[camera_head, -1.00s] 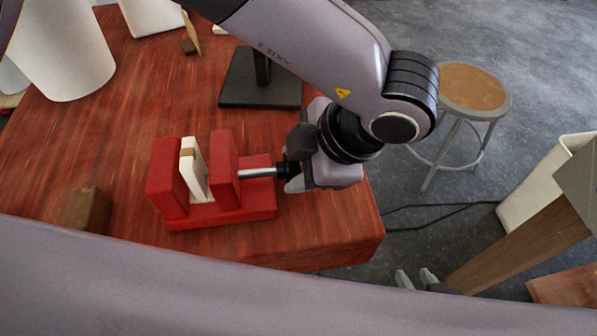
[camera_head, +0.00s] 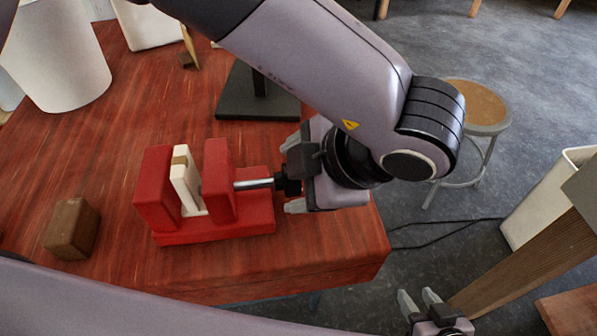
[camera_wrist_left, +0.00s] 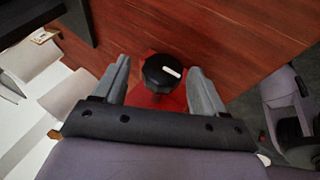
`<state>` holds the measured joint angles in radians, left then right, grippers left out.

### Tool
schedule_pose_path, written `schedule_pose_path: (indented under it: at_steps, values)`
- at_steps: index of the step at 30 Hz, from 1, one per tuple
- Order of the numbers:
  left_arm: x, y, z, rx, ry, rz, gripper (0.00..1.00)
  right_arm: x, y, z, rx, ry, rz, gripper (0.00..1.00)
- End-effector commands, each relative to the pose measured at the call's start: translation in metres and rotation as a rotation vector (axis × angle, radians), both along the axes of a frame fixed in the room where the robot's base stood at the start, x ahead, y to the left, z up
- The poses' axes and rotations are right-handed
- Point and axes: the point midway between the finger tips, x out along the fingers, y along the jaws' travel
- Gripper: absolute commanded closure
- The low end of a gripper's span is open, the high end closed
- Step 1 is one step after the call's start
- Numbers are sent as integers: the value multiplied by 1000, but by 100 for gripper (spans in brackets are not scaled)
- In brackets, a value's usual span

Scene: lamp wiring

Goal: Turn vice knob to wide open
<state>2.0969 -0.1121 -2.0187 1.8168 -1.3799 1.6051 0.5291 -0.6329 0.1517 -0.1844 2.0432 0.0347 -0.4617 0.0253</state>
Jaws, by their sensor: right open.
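The red vice (camera_head: 252,212) stands on the table's right part. A pale wooden piece (camera_head: 185,183) stands upright between its jaws, with a narrow gap to the right jaw. A metal screw (camera_head: 253,184) runs right from that jaw to the black vice knob (camera_head: 282,181). My left gripper (camera_head: 294,173) is open at the knob, one finger on either side. In the left wrist view, the knob (camera_wrist_left: 156,82) with its white mark sits between the spread fingers, apart from both. My right gripper (camera_head: 420,300) is open and empty off the table's front right edge.
A small brown block (camera_head: 72,229) lies left of the vice. A dark stand base (camera_head: 240,103) is behind it. White containers (camera_head: 62,60) stand at the back left. A stool (camera_head: 478,105) and a pale bin (camera_head: 545,195) are right of the table (camera_head: 340,250).

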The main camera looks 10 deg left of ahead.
Motion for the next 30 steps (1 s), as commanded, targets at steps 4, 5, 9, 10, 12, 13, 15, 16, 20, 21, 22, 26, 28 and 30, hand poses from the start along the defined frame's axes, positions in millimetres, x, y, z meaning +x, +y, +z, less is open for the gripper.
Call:
schedule_pose_path:
  at_steps: [4, 5, 9, 10, 12, 13, 15, 16, 20, 21, 22, 26, 28, 30]
  values:
    - [-1, 0, -1, 0, 4, 0, 29, 0, 0, 0, 1, 1, -2, 57]
    - [-1, 0, -1, 0, 4, 0, 29, 0, 0, 0, 1, 1, -2, 57]
    - [-3, -3, 3, -1, 4, 0, 29, -1, 0, -1, 1, 2, -3, 57]
    - [-3, -4, 5, -1, 4, 1, 29, -1, 0, -1, 1, 2, -3, 57]
    - [-6, -10, 14, -3, 2, 0, 29, -1, 0, -1, 1, 3, -2, 57]
    - [-8, -12, 18, -3, 1, 0, 29, -1, 0, -1, 1, 4, -2, 57]
    - [-12, -19, 27, -2, 2, -1, 29, -2, 0, -1, 1, 5, -2, 57]
    - [-13, -21, 31, -1, 1, -1, 29, -2, 0, -1, 1, 7, -3, 57]
    - [-19, -31, 46, -1, 1, 0, 29, -3, 0, -1, 1, 9, -3, 57]
    - [-21, -33, 50, -3, 1, 0, 29, -3, 0, -1, 1, 9, -2, 57]
    - [-21, -34, 51, -2, 1, 0, 29, -3, 0, -1, 1, 9, -2, 57]
    - [-24, -37, 56, 0, 3, 1, 29, -3, 0, -1, 1, 9, -2, 57]
    - [-24, -37, 56, 0, 3, 1, 29, -3, 0, -1, 1, 9, -2, 57]
    - [-24, -37, 56, 0, 3, 1, 29, -3, 0, -1, 1, 8, -1, 57]
